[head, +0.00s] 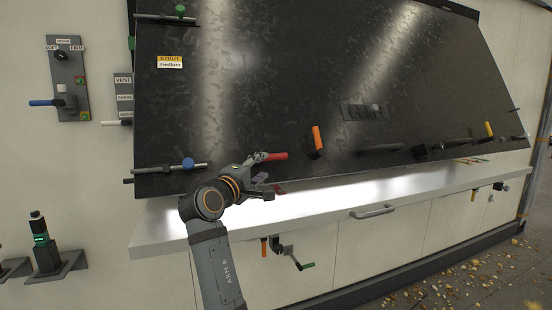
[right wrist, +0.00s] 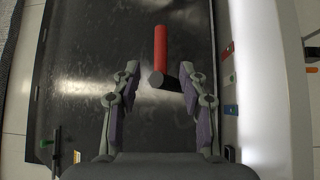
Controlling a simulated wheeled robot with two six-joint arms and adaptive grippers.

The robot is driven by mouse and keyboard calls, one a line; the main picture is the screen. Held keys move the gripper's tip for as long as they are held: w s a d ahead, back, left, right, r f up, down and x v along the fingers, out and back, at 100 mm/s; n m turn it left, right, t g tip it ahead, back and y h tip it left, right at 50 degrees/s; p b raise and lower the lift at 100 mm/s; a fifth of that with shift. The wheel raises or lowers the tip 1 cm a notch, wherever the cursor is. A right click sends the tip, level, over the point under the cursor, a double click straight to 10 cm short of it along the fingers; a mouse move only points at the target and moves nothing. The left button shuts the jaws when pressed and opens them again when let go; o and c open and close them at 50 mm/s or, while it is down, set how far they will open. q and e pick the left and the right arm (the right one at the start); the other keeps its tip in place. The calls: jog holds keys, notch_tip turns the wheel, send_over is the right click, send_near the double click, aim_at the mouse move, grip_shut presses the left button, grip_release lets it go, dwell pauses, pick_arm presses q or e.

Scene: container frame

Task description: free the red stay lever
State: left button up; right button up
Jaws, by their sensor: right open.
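The red stay lever (head: 273,156) shows at the lower edge of the dark panel (head: 250,90), left of an orange handle. In the right wrist view the red lever (right wrist: 160,50) stands out between and beyond the fingertips, with a dark part beside its near end. My right gripper (head: 262,171) is close to the red lever in the head view. In the right wrist view my right gripper (right wrist: 160,80) is open, with one finger on each side and nothing clearly between the pads. Whether a finger touches the lever cannot be told. My left gripper is not in view.
An orange handle (head: 317,139) and a yellow handle (head: 488,129) stand on the panel. A blue-knobbed bolt (head: 188,163) is at its lower left. A pale ledge (head: 330,193) runs below. A green-lit device (head: 40,236) stands at the left.

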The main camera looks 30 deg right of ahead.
aim_at(275, 157)
jog(key=p+x, duration=0.4)
jog(key=x, duration=0.5)
jog(key=shift+w+d+r, duration=0.1)
jog(key=shift+d, duration=0.05)
jog(key=shift+w+d, duration=0.35)
jog(key=shift+d, duration=0.05)
grip_shut()
